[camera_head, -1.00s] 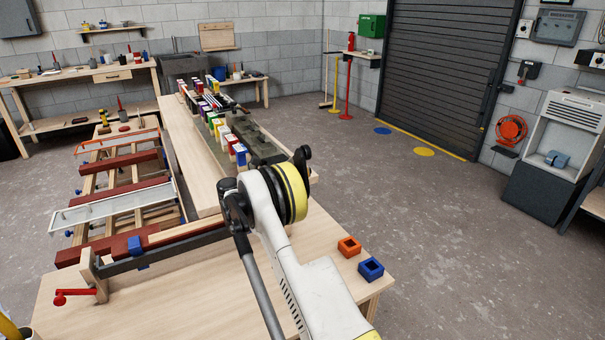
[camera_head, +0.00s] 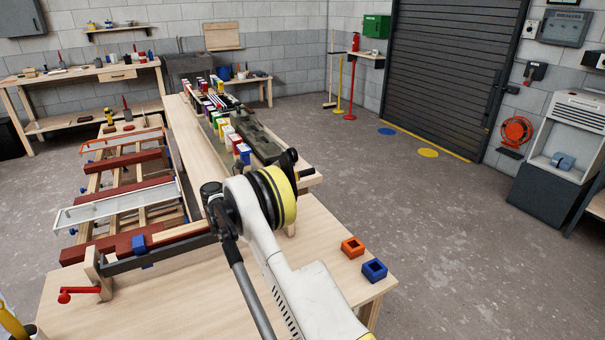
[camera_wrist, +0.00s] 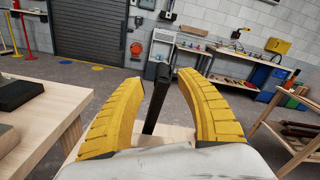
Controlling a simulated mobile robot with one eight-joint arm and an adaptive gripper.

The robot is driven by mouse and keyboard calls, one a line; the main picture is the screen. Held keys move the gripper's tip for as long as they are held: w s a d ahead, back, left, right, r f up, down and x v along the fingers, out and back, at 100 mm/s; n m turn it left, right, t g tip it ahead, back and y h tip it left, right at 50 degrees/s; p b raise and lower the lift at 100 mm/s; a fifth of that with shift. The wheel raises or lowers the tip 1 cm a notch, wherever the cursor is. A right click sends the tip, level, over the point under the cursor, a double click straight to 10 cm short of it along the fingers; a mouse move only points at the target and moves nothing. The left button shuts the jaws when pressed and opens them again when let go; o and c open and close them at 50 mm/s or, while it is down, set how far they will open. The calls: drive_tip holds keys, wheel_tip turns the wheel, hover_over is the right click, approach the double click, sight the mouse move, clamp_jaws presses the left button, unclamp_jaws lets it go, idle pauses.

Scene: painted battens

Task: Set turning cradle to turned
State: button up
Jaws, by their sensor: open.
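The turning cradle stands on the near wooden table in the head view, with a wooden end post (camera_head: 94,270), a long dark rail (camera_head: 160,255) and a red crank (camera_head: 78,292) at its left end. A blue clamp (camera_head: 139,245) sits on the rail, beside a pale batten (camera_head: 185,232). My arm hides the cradle's right end. In the wrist view my gripper (camera_wrist: 161,78) is open, its yellow fingers apart. A dark upright bar (camera_wrist: 156,105) shows between them; I cannot tell whether it touches a finger. The fingers are not clear in the head view.
An orange block (camera_head: 352,247) and a blue square block (camera_head: 374,270) lie at the near table's right edge. A rack with red battens (camera_head: 125,162) stands at left.

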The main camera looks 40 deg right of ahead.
drive_tip(key=v, duration=0.6)
idle(0.3)
drive_tip(key=s+a+r+m+t+y, duration=0.6)
drive_tip(key=s+a+r+m+y, duration=0.15)
drive_tip(key=s+a+r, duration=0.25)
drive_tip(key=s+a+f+m+t+y, duration=0.2)
drive_tip(key=s+a+m+y, duration=0.3)
drive_tip(key=s+a, duration=0.5)
drive_tip(key=s+a+f+m+t+y, duration=0.3)
drive_tip(key=s+a+m+y, duration=0.2)
drive_tip(key=s+a, duration=0.6)
drive_tip(key=shift+s+a+f+m, duration=0.25)
drive_tip(key=shift+s+m, duration=0.4)
drive_tip(key=shift+m, duration=0.5)
drive_tip(key=shift+c, duration=0.5)
